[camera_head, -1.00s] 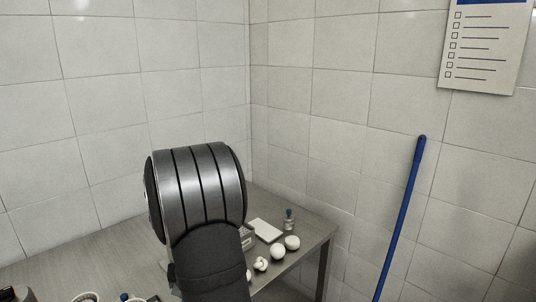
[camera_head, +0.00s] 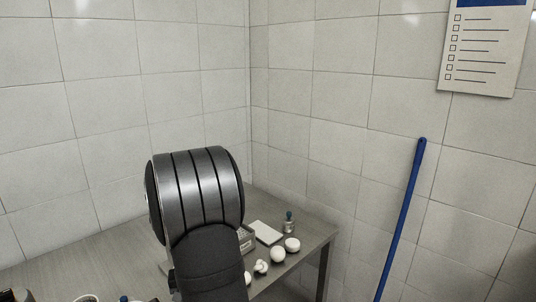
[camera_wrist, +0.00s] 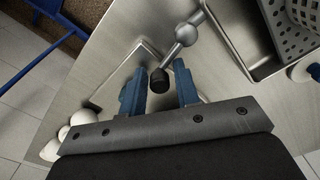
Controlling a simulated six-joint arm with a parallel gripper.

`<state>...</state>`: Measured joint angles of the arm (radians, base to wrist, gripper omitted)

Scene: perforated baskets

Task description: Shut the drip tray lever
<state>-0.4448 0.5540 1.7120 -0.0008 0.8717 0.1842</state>
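A metal lever shows in the wrist view, with a grey ball (camera_wrist: 187,34) along its rod and a black knob (camera_wrist: 160,80) at its near end. My gripper (camera_wrist: 157,74) has two blue fingers, spread apart. The black knob appears in the gap between them, with space visible on both sides; I cannot tell its depth. A steel tray (camera_wrist: 262,68) with a raised rim lies at the upper right. In the head view my own arm hides the lever and gripper.
A perforated basket (camera_wrist: 300,42) sits in the steel tray. Several white rounded objects (camera_head: 278,254), a white slab (camera_head: 266,232) and a small blue-topped bottle (camera_head: 289,224) stand on the table (camera_head: 110,248). A blue pole (camera_head: 403,215) leans at the right wall.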

